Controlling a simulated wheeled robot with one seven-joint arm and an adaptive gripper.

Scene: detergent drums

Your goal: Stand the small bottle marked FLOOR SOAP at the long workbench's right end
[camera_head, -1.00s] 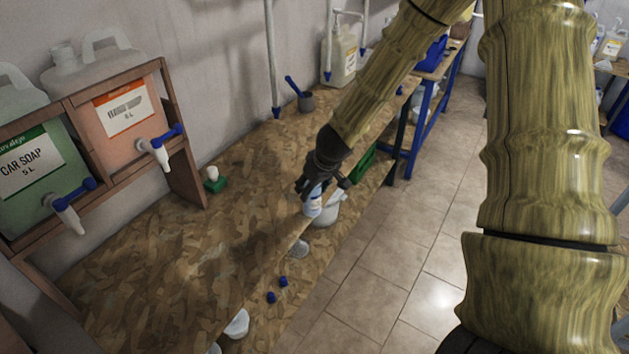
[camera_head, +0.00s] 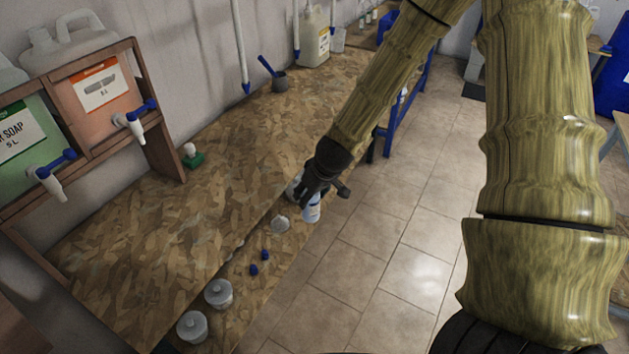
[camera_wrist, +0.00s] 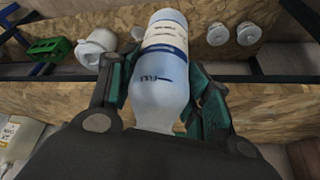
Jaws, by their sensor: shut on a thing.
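My gripper (camera_head: 318,186) is shut on a small bottle (camera_head: 312,211), pale blue-white with a white and blue label. In the wrist view the bottle (camera_wrist: 162,85) sits between the green-lined fingers, with dark marks on its side that I cannot read as FLOOR SOAP. In the head view it hangs roughly upright by the front edge of the long workbench (camera_head: 170,235), near the lower shelf and the floor. Its height above them is unclear. The workbench has a brown chipboard top, and my arm hides part of its far end.
The lower shelf holds lidded jars (camera_head: 218,293), blue caps (camera_head: 265,255) and a pale lid (camera_head: 280,223). A green crate (camera_wrist: 48,48) shows in the wrist view.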

